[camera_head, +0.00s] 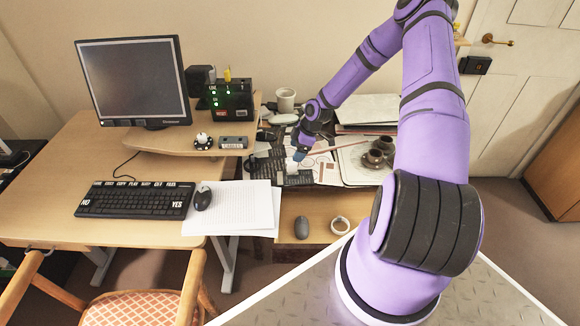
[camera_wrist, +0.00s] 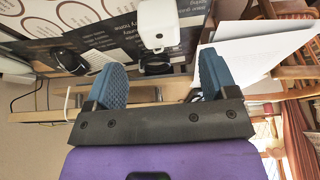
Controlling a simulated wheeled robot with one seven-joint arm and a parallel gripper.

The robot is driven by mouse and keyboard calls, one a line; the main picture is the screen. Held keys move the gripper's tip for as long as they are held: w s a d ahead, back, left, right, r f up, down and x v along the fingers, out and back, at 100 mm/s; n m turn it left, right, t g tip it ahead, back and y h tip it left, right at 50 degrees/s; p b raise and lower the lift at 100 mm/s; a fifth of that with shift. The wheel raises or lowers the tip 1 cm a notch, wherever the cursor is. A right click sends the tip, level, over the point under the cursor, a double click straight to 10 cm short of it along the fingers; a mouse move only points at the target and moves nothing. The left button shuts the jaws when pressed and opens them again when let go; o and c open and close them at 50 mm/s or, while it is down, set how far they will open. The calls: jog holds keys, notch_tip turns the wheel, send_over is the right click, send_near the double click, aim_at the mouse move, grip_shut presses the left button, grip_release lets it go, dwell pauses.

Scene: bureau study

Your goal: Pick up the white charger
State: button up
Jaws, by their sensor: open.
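A white block-shaped thing, which looks like the white charger (camera_wrist: 157,24), lies on dark printed papers at the top of the wrist view. My gripper (camera_wrist: 160,82) is open, with its two blue finger pads spread apart and nothing held between them. The charger appears beyond the fingertips, roughly in line with the gap between them. In the head view my gripper (camera_head: 299,156) is low over the cluttered papers on the far desk. The charger cannot be made out clearly there, close to the gripper and arm.
Cups (camera_head: 376,154) stand on papers right of the gripper, and a white mug (camera_head: 286,99) stands behind.

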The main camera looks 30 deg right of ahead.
aim_at(290, 164)
jog(key=shift+x, duration=4)
jog(key=shift+s, duration=0.1)
jog(key=c, duration=1)
